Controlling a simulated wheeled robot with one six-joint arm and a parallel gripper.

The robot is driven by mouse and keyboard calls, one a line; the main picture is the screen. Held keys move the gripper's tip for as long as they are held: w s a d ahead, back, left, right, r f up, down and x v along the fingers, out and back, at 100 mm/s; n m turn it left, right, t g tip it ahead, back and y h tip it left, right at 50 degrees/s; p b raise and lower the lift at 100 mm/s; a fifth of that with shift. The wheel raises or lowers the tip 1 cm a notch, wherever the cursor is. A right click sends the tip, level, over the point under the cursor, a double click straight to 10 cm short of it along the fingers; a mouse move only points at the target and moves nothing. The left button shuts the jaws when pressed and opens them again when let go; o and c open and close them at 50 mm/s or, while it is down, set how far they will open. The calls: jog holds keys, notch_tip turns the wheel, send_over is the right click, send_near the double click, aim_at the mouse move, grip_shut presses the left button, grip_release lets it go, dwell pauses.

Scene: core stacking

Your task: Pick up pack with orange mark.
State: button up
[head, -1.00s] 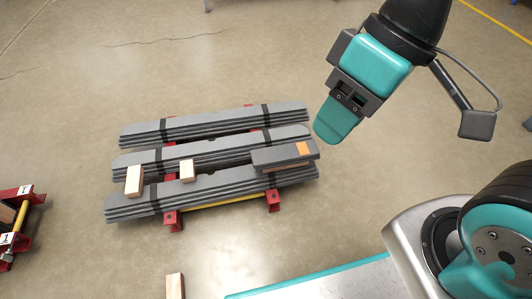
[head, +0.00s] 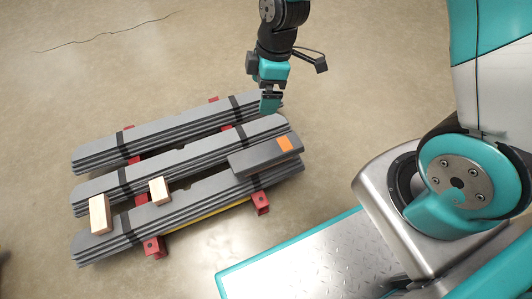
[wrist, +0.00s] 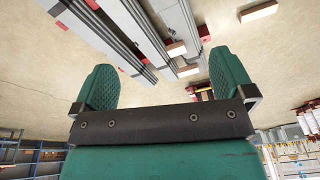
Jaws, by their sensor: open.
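The pack with the orange mark (head: 262,155) is a short dark grey bundle. It lies across the right end of the long grey stacks in the head view, its orange patch near its right end. My gripper (head: 269,104) is above and behind this pack, near the right end of the far stack, and apart from the pack. In the wrist view my gripper (wrist: 162,76) has its two teal fingers spread wide with nothing between them. I cannot make out the orange mark in the wrist view.
Long strapped grey stacks (head: 165,133) lie on a red rack (head: 155,247) with a yellow bar. Two pale wood blocks stand on them, a larger one (head: 100,214) and a smaller one (head: 159,190). Open floor surrounds the rack.

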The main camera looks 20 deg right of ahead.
jog(key=w+d+f+n+h+b, duration=0.1)
jog(key=w+d+f+n, duration=0.15)
jog(key=f, duration=0.75)
jog(key=b, duration=0.6)
send_over(266, 151)
jog(key=d, duration=0.1)
jog(key=shift+n, duration=0.25)
jog(key=f, duration=1)
jog(key=shift+w+f, duration=0.25)
jog(key=shift+w, duration=0.1)
jog(key=f+b, duration=0.1)
jog(key=f, duration=0.1)
jog(key=f+b, duration=0.2)
jog(key=a+f+b, duration=0.1)
jog(key=f, duration=0.1)
jog(key=shift+s+f+b, duration=0.2)
jog(key=shift+s+b, duration=0.15)
jog(key=shift+r, duration=0.1)
jog(key=shift+c, duration=0.5)
jog(key=c, duration=1.3)
jog(key=shift+r, duration=0.15)
